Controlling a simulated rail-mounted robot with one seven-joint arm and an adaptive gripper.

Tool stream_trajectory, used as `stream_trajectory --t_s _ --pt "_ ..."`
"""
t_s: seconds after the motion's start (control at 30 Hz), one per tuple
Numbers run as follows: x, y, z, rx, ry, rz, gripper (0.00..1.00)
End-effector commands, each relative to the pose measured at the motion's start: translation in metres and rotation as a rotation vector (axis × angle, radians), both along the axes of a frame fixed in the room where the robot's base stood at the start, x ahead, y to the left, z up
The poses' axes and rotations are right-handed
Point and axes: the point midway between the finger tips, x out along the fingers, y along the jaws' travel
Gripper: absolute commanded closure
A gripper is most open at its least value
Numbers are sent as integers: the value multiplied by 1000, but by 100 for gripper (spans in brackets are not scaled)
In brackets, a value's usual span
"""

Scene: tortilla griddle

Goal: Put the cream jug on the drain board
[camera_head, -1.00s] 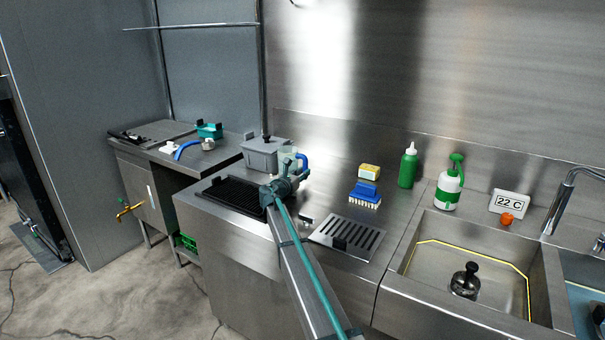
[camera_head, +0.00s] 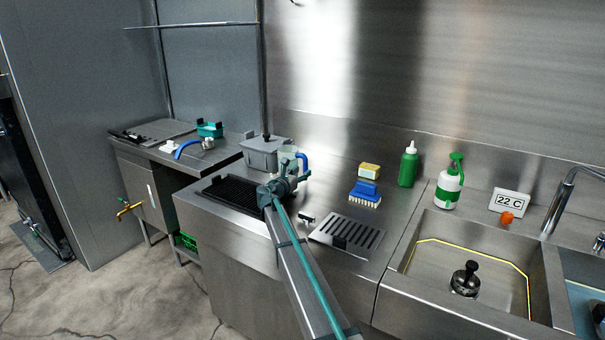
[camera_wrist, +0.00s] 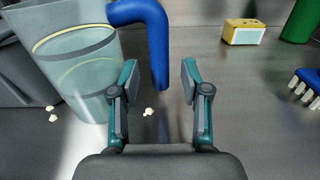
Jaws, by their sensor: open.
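The cream jug (camera_wrist: 75,55) is a translucent, pale cup with a blue handle (camera_wrist: 155,45). It stands upright on the steel counter, at the upper left in the wrist view. In the head view the jug (camera_head: 287,154) is partly hidden behind my gripper (camera_head: 304,178). My gripper (camera_wrist: 160,82) is open, and the handle's lower end shows between its two fingertips. I cannot tell whether the fingers touch the handle. The slotted steel plate (camera_head: 322,232), which looks like the drain board, lies empty at the counter's front, right of my arm.
A grey lidded container (camera_head: 262,155) stands left of the jug. A black ribbed grate (camera_head: 226,192) lies left of my arm. A yellow sponge (camera_head: 369,171), blue brush (camera_head: 365,192) and green bottle (camera_head: 408,168) stand right. White crumbs (camera_wrist: 148,112) lie near the jug. The sink (camera_head: 450,262) is farther right.

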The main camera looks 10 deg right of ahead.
Motion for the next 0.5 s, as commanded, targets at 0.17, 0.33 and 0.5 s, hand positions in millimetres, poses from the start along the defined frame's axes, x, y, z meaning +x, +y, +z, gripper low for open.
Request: stream_trajectory --t_s 0.17,0.33,0.5 --pt "-29 21 -1 0 0 2 53" --pt "-54 42 -1 0 0 2 53" --pt "-73 58 -1 0 0 1 53"
